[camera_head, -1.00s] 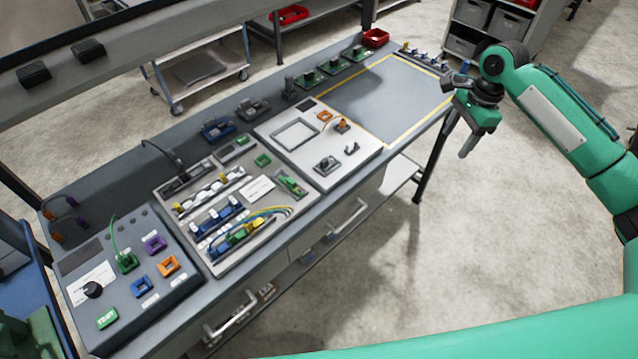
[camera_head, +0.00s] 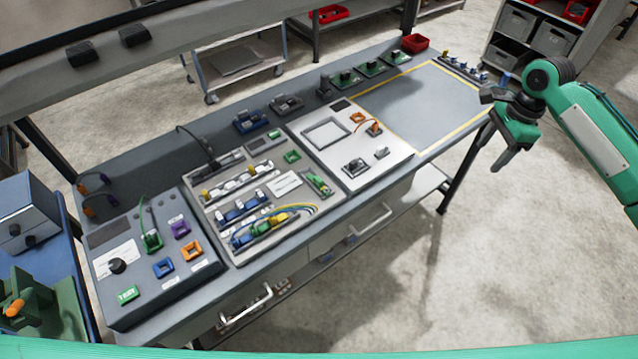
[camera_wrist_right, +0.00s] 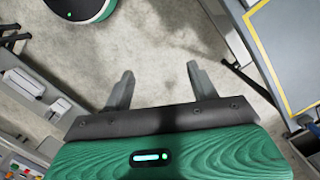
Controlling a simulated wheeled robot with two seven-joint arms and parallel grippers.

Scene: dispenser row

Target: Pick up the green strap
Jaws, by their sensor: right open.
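I cannot tell for sure which thing is the green strap. A thin green lead rises from a green socket (camera_head: 152,241) on the grey test box at the left of the bench. A green part (camera_head: 318,183) lies on the right edge of the wiring panel. My right gripper (camera_head: 503,160) is beyond the bench's right front edge, over the floor, far from both. In the right wrist view its two fingers (camera_wrist_right: 160,75) are apart with only floor between them. My left gripper is not in view.
The bench holds the test box (camera_head: 125,285), the wiring panel (camera_head: 246,257), a white panel (camera_head: 385,163) and a bare yellow-outlined area (camera_head: 425,105). A red bin (camera_head: 416,43) stands at the back. A blue table (camera_head: 75,262) with a green and orange fixture is at left.

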